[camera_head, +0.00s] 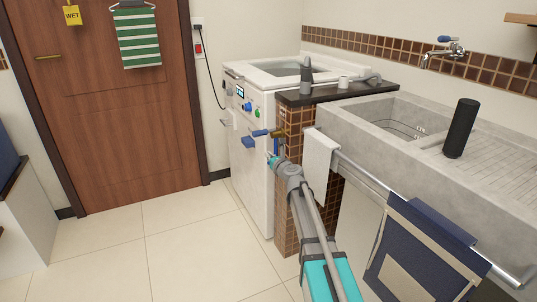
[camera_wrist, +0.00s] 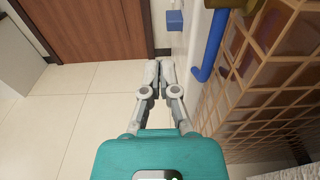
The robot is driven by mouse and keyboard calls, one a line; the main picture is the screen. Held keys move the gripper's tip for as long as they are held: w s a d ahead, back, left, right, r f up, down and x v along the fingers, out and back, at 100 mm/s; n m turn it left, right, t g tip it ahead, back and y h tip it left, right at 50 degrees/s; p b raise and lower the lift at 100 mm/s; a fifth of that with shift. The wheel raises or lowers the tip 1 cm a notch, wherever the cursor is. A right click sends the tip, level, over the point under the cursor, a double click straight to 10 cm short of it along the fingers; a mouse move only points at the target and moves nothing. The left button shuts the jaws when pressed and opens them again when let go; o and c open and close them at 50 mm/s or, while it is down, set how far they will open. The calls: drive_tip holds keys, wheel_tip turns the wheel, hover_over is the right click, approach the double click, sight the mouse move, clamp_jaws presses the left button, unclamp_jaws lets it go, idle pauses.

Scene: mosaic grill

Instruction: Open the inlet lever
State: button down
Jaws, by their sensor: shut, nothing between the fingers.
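A blue lever (camera_head: 260,133) sits on a brass valve (camera_head: 276,133) at the tiled pillar's side, near the washing machine's front. The wrist view shows a long blue bar (camera_wrist: 211,45), which looks like this lever, right of my fingers. Part of the brass fitting (camera_wrist: 217,3) shows at the top edge. My gripper (camera_wrist: 160,65) is shut and empty, fingertips together, to the left of the blue bar and apart from it in the picture. In the head view my gripper (camera_head: 272,158) is just below the valve, its tips partly hard to make out.
A small blue block (camera_head: 249,142) juts from the white washing machine (camera_head: 259,170); it also shows in the wrist view (camera_wrist: 174,20). The tiled pillar (camera_wrist: 262,80) stands close on the right. Floor is clear at left.

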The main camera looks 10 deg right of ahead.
sight(265, 132)
drive_tip(key=w+a+r+p, duration=0.2)
drive_tip(key=w+r+p, duration=0.1)
drive_tip(key=w, duration=0.4)
drive_tip(key=shift+w, duration=0.25)
drive_tip(key=shift+r, duration=0.15)
drive_tip(key=shift+d, duration=0.25)
idle(0.6)
drive_tip(key=shift+r, duration=0.1)
